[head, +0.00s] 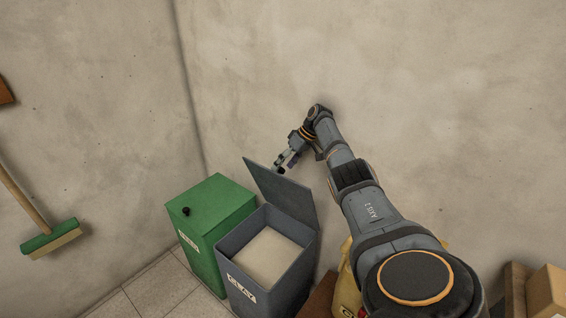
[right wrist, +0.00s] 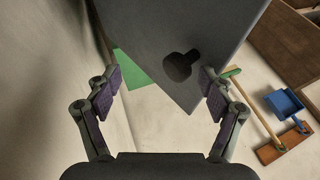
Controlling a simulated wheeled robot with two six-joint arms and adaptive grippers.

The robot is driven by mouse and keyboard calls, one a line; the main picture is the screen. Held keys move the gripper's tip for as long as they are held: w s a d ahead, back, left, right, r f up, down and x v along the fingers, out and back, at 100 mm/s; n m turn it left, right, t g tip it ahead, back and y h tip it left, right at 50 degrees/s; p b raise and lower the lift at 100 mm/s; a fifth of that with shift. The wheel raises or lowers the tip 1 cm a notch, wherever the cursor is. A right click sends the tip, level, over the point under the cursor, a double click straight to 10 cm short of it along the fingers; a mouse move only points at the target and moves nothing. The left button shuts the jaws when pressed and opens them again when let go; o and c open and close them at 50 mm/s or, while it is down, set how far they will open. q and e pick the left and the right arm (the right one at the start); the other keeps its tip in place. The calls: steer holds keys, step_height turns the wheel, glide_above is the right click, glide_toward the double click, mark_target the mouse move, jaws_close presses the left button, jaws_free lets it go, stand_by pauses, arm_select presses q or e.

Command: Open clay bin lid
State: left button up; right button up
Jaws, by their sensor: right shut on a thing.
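The grey clay bin (head: 262,283), with CLAY lettering on its front, stands open and shows pale material inside. Its grey lid (head: 285,196) is raised, standing steeply at the bin's back edge. In the right wrist view the lid (right wrist: 160,35) fills the upper middle, with a dark knob (right wrist: 182,66) on its face. The exact contact is hard to see. My left gripper is out of view.
A closed green bin (head: 205,215) with a black knob stands against the clay bin's left side. Walls rise close behind. A yellow bag (head: 347,285) and a cardboard box (head: 546,290) are at right. Tiled floor (head: 160,288) shows in front.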

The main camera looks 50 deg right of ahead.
steer(key=shift+s+f, duration=0.25)
steer(key=shift+s, duration=0.15)
steer(key=shift+c, duration=0.5)
step_height(320, 180, up, 11)
steer(key=shift+w, duration=0.3)
steer(key=shift+a, duration=0.15)
steer(key=shift+f, duration=0.1)
